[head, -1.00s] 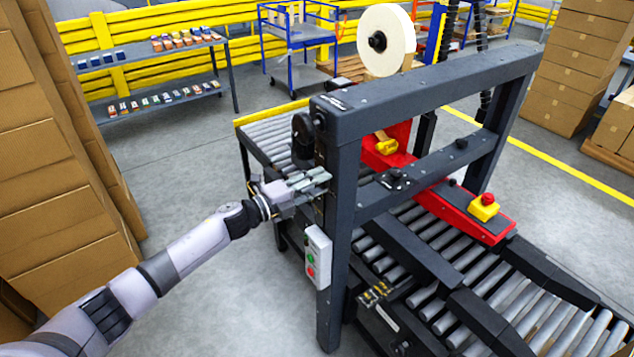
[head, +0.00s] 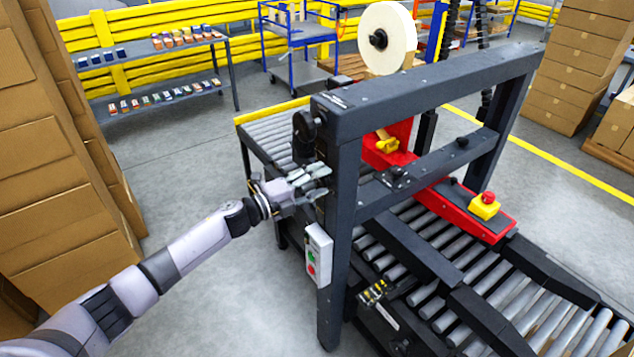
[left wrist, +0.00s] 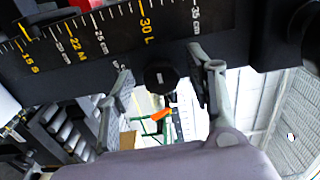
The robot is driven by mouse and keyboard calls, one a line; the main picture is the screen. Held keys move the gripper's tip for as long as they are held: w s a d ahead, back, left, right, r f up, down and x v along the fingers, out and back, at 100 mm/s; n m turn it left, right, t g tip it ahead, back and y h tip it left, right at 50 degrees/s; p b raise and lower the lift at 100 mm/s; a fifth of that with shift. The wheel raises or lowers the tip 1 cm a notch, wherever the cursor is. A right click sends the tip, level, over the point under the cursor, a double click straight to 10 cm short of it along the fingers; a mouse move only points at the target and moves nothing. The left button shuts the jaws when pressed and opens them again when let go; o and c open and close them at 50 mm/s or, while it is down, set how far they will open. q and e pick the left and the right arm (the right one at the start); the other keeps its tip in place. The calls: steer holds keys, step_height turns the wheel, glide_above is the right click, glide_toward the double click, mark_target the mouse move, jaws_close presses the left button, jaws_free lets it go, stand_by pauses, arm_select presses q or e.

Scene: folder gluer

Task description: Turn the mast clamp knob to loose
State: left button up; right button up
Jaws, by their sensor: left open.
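The mast clamp knob (left wrist: 160,77) is a small round black knob with a pale mark in the left wrist view. It sits just below a black scale plate (left wrist: 100,40) with white and yellow marks. My left gripper (left wrist: 161,70) is open, with one finger on each side of the knob and a gap on both sides. In the head view, my left gripper (head: 324,183) is at the near left post of the black machine frame (head: 343,220). The knob cannot be made out there. My right gripper is not in view.
Stacked cartons (head: 50,150) stand at the left. The floor between them and the machine is clear.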

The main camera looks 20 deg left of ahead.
arm_select(q)
steer(key=shift+s+a, duration=0.1)
steer(key=v, duration=1.1)
steer(key=shift+s+a, duration=0.25)
steer(key=shift+s, duration=0.05)
